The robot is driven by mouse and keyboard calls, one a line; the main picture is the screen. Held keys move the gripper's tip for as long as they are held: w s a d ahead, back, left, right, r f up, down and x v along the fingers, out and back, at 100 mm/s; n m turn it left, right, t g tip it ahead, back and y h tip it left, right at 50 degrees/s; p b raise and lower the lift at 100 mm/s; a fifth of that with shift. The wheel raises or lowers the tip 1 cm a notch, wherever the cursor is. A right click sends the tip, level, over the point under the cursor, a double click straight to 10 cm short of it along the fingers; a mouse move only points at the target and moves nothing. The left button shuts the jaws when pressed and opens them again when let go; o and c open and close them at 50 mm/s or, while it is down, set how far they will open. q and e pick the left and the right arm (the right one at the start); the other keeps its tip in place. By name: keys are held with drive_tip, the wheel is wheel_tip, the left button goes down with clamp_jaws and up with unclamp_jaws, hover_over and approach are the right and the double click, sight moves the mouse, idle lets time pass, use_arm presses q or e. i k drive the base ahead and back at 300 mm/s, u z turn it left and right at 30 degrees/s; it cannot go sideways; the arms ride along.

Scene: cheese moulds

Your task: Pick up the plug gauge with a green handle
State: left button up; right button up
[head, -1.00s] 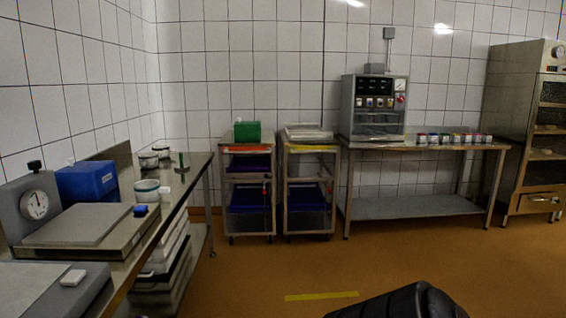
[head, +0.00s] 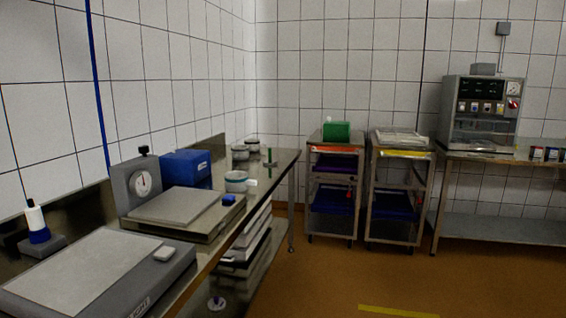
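A small upright green item (head: 268,157) stands near the far end of the steel bench on the left. It has a thin shape and could be the green-handled plug gauge, but it is too small to be sure. Neither of my grippers shows in the head view, so their state is hidden.
The steel bench (head: 284,165) carries a flat scale (head: 85,275), a dial gauge (head: 141,183), a blue box (head: 187,166) and several pots. Two trolleys (head: 334,150) stand at the back, one with a green box (head: 337,131). The orange floor (head: 320,285) is open.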

sight(270, 162)
drive_tip(key=z, duration=0.45)
drive_tip(key=k, duration=0.55)
drive_tip(key=z, duration=0.75)
drive_tip(key=i, duration=4.2)
drive_tip(key=u, duration=0.85)
drive_tip(key=i, duration=1.9)
drive_tip(key=u, duration=1.2)
